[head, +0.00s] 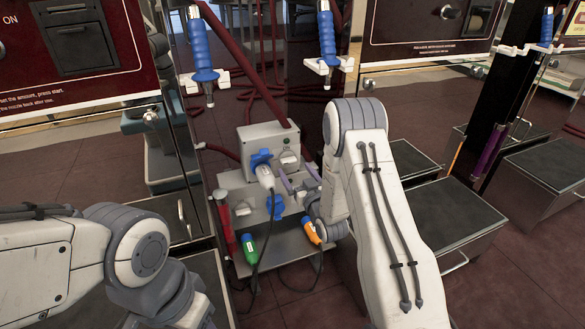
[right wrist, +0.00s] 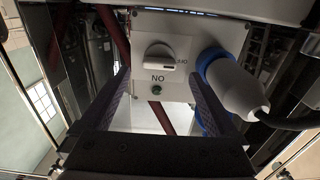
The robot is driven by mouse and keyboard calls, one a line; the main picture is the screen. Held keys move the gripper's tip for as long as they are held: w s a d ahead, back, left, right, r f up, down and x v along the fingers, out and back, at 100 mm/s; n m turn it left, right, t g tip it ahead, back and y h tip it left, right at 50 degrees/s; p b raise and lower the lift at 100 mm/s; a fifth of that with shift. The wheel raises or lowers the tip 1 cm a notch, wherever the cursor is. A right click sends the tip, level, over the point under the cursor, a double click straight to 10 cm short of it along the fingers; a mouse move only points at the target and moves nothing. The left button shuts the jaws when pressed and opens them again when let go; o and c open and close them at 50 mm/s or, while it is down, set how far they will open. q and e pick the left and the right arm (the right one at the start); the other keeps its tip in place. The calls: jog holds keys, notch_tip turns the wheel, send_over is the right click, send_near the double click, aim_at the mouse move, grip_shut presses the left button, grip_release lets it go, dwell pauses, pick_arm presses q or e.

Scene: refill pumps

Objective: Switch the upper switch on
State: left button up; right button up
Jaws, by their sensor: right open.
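The upper switch (head: 288,158) is a pale rotary knob on the front of the grey upper box (head: 260,136). In the right wrist view the knob (right wrist: 158,56) lies between my open fingers, beyond their tips, with its handle about level. Lettering that reads "NO" in this view sits beside the knob, with a green lamp (right wrist: 157,90) beyond. My right gripper (head: 297,179) is open and empty in front of the box, just below the knob. Contact with the knob is not visible. My left arm is at the lower left; its fingers are not visible.
A blue and white plug (head: 263,168) sits in the upper box close beside the knob, its cable hanging down. Below are a second blue socket (head: 275,206), a lower switch (head: 242,208), a green connector (head: 248,248) and an orange connector (head: 311,231). Blue nozzles (head: 199,45) hang above.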

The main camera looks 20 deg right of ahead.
aim_at(290, 163)
jog(key=w+b, duration=0.1)
jog(key=w, duration=0.4)
jog(key=shift+a, duration=0.1)
